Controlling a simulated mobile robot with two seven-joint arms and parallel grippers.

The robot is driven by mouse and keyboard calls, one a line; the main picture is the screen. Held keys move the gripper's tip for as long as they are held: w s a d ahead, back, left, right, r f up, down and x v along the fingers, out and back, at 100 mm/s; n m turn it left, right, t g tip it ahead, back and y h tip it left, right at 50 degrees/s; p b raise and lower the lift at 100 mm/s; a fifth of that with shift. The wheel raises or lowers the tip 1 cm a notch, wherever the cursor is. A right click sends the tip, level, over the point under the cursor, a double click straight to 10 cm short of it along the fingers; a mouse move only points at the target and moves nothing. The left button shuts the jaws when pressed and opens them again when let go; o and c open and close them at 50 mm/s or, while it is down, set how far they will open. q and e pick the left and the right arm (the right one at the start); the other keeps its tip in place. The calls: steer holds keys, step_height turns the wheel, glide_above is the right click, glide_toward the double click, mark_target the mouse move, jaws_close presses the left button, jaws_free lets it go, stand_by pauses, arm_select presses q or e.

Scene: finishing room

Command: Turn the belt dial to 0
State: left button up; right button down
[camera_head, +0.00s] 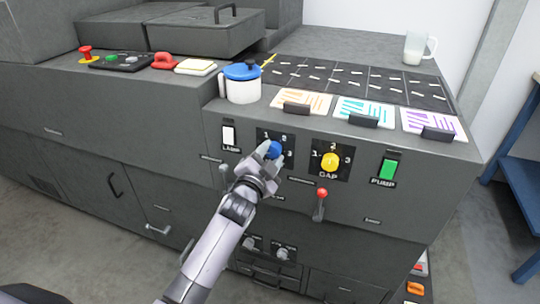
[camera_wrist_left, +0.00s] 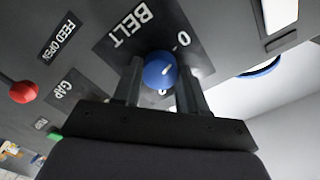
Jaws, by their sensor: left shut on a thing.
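The belt dial is a round blue knob (camera_head: 275,149) on a black plate on the machine's front, between the lamp switch and the yellow gap dial. My left gripper (camera_head: 267,154) is at it and hides part of its plate. In the left wrist view the blue knob (camera_wrist_left: 160,70) sits between my two fingers, which are shut on it. The BELT label (camera_wrist_left: 130,26) and a 0 mark (camera_wrist_left: 183,40) show beside it. A short white mark is on the knob, but which number it points to is unclear. My right gripper is not in view.
The white lamp switch (camera_head: 228,135) is left of the dial. The yellow gap dial (camera_head: 330,161) and green pump switch (camera_head: 388,168) are to the right. A red-tipped lever (camera_head: 321,204) sticks out below right. A blue-lidded white pot (camera_head: 241,86) stands above.

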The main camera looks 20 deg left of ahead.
arm_select(q)
steer(key=o, duration=1.1)
steer(key=shift+c, duration=0.2)
steer(key=shift+s, duration=0.1)
steer(key=s, duration=0.7)
steer(key=shift+a, duration=0.15)
steer(key=s+f+n+g+p, duration=0.1)
steer(key=s+f+n+g, duration=0.1)
steer(key=s+f, duration=0.3)
steer(key=s+a+f+n+g+p, duration=0.1)
steer(key=s+f+n+g, duration=0.2)
steer(key=s, duration=0.9)
steer(key=s+f+n+g+h+p, duration=0.1)
steer(key=s+f+n+g, duration=0.1)
steer(key=s+f, duration=0.7)
steer(key=shift+a+n, duration=0.3)
steer(key=shift+s+f, duration=0.1)
steer(key=c, duration=0.5)
steer(key=shift+o, duration=0.2)
steer(key=shift+a, duration=0.15)
